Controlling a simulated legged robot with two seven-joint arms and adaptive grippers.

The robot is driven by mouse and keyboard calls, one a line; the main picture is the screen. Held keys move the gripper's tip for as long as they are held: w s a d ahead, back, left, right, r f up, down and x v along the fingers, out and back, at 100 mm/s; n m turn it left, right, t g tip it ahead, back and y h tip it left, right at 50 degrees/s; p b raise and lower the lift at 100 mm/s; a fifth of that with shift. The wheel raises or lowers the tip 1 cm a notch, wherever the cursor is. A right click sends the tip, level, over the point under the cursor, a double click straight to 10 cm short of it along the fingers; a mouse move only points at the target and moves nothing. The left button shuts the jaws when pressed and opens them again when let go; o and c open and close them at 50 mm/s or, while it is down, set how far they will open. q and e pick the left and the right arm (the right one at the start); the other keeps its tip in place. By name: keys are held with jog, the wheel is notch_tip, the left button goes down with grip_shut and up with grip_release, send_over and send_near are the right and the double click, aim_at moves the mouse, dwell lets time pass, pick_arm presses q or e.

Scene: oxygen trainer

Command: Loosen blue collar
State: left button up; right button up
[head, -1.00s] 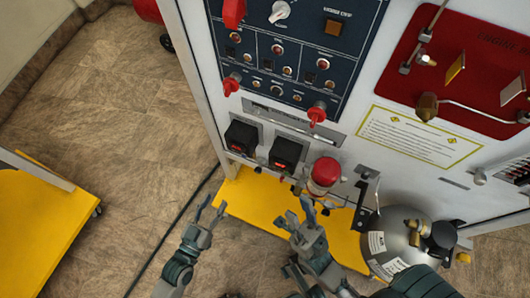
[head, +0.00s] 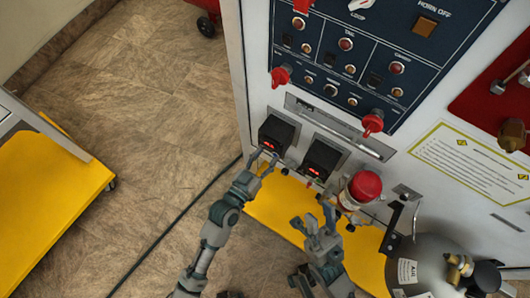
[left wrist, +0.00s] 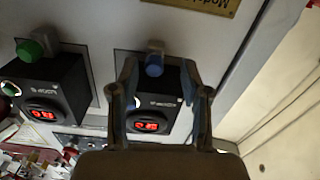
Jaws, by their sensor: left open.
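The blue collar (left wrist: 154,62) shows in the left wrist view as a short blue cylinder above a black box with a red display (left wrist: 150,125). It is hidden in the head view. My left gripper (left wrist: 158,72) is open, with its fingers on either side of the collar in the picture. I cannot tell whether they touch it. In the head view my left gripper (head: 264,164) is just below the left black box (head: 277,134). My right gripper (head: 318,218) looks open and empty, below the red-capped cylinder.
A second black display box (head: 321,158) has a green collar (left wrist: 31,50) above it. The red-capped cylinder (head: 364,187) and a grey tank (head: 432,262) stand at the right. A yellow base (head: 275,208) lies below.

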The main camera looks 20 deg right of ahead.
pick_arm(q)
jog(key=shift+w+d, duration=0.15)
jog(key=shift+d, duration=0.7)
jog(key=shift+c, duration=0.5)
grip_shut()
jog(key=shift+a, duration=0.3)
jog(key=shift+r, duration=0.1)
jog(key=shift+n, duration=0.7)
jog(key=shift+o, duration=0.5)
grip_release()
jog(key=v, duration=1.2)
